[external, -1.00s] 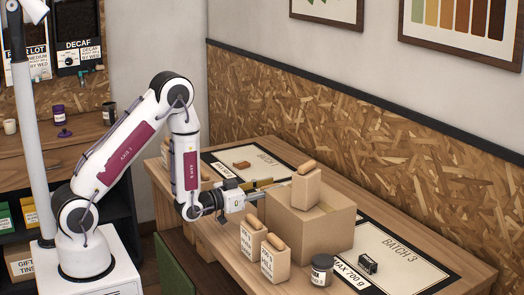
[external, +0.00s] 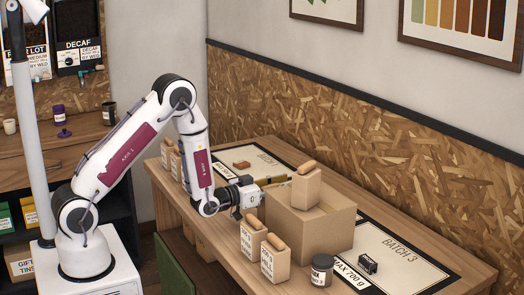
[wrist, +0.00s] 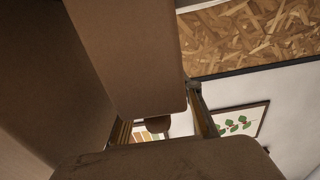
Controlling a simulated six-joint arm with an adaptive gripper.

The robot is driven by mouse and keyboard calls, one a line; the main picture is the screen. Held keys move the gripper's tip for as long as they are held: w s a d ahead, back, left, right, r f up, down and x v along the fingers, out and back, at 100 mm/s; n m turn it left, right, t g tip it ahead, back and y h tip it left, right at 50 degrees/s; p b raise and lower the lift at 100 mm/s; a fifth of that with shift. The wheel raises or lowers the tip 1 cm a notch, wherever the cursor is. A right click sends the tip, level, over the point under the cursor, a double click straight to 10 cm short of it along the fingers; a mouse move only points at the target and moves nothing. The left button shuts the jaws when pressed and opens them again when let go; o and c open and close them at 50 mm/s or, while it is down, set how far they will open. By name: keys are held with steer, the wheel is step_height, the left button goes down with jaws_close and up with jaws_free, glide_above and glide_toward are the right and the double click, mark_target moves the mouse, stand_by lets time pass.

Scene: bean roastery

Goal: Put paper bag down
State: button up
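A tan paper bag (external: 306,189) with a rolled top stands upright on the cardboard carton (external: 335,232). My gripper (external: 286,181) is level with the bag at its left side, with the fingers pointing at it. In the wrist view, a brown bag face (wrist: 140,55) fills the upper middle, between the open fingers (wrist: 160,115). Whether either finger touches it I cannot tell. Two more labelled bags, one left (external: 254,238) and one right (external: 275,258), stand in front of the carton.
A dark jar (external: 322,270) and a small black object (external: 368,262) are to the right of the front bags. The Batch 3 mat (external: 405,250) has bare room. Another mat (external: 272,158) with a brown block (external: 241,164) lies behind my gripper. More bags (external: 174,160) stand at the far left.

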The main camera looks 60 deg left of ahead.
stand_by(0.4)
jaws_close()
steer(key=shift+r, duration=0.2)
step_height(320, 180, up, 10)
steer(key=shift+f, duration=0.2)
stand_by(0.8)
stand_by(0.5)
